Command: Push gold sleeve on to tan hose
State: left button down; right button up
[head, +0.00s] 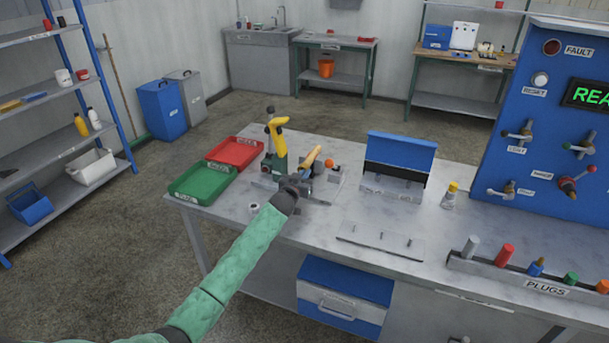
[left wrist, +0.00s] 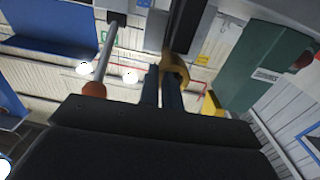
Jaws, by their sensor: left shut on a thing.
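My left gripper (head: 303,178) reaches in over the left part of the workbench. In the left wrist view its two dark blue fingers (left wrist: 160,88) are close together, shut on a gold piece (left wrist: 178,70), which I take as the gold sleeve. In the head view a tan-gold piece (head: 312,157) slants up just beyond the gripper; at this size I cannot tell sleeve from tan hose there. The tan hose cannot be made out clearly in either view, nor whether the sleeve touches it. My right gripper is not in view.
A green and yellow hand press (head: 277,140) stands close left of the gripper, and an orange-knobbed lever (left wrist: 95,88) close beside it. Red (head: 235,152) and green (head: 203,184) trays lie further left. A blue-backed stand (head: 400,153) is to the right.

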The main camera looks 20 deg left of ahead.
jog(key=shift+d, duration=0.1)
pick_arm(q)
jog(key=shift+w, duration=0.15)
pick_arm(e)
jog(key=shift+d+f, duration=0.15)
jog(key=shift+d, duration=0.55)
pick_arm(q)
jog(key=shift+r, duration=0.1)
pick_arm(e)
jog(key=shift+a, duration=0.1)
pick_arm(q)
jog(key=shift+w+a+r, duration=0.1)
jog(key=shift+w+r, duration=0.05)
jog(key=shift+r, duration=0.1)
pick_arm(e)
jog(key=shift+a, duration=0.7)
